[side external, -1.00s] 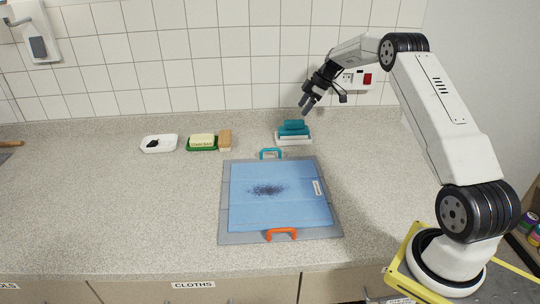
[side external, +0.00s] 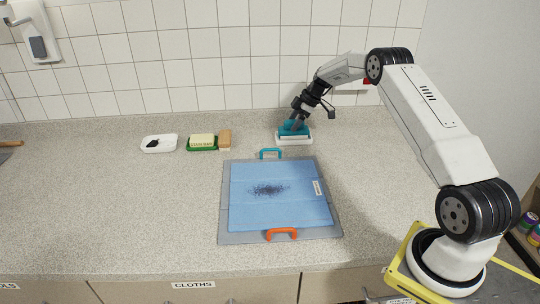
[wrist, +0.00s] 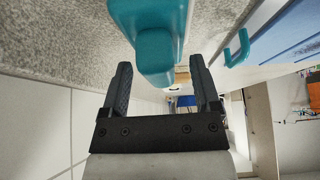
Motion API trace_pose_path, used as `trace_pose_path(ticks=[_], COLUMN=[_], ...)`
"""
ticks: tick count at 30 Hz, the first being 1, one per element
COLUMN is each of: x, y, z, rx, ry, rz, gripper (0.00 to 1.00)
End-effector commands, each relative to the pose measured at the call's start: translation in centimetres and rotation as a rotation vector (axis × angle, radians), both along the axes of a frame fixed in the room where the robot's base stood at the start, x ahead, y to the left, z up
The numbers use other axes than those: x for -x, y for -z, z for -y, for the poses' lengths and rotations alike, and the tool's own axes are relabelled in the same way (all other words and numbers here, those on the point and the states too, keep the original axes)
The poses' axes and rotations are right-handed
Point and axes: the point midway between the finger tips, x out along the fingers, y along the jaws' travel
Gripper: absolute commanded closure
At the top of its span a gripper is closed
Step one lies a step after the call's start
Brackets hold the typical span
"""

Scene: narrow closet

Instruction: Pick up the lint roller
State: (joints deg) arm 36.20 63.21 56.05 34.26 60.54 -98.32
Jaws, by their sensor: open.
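The teal tool, which I take to be the lint roller (side external: 285,131), rests on a white tray (side external: 294,141) near the back wall. The gripper partly hides it in the side view. My gripper (side external: 297,124) points down at it from above. In the wrist view the gripper (wrist: 161,82) is open, with its two dark fingers apart. The rounded teal end of the roller (wrist: 155,45) shows between and just beyond the fingertips. I cannot tell whether either finger touches it.
A grey board with a blue cloth (side external: 280,210) bearing dark specks lies in front, with a teal handle (side external: 271,153) and an orange handle (side external: 281,233). To the left are a green soap dish (side external: 202,148), a tan brush (side external: 225,139) and a white dish (side external: 150,149). The left counter is mostly clear.

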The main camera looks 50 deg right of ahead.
Motion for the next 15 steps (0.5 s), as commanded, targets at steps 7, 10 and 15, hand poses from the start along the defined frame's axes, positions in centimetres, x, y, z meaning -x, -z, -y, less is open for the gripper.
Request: trace_pose_path(ticks=[7, 10, 15], x=[-0.08, -0.08, -0.07], y=[0.11, 0.1, 0.09], z=[-0.07, -0.07, -0.07], rx=[0.001, 0.001, 0.001], ry=[0.0, 0.0, 0.0], rz=[0.001, 0.001, 0.001], gripper=[0.21, 0.21, 0.21])
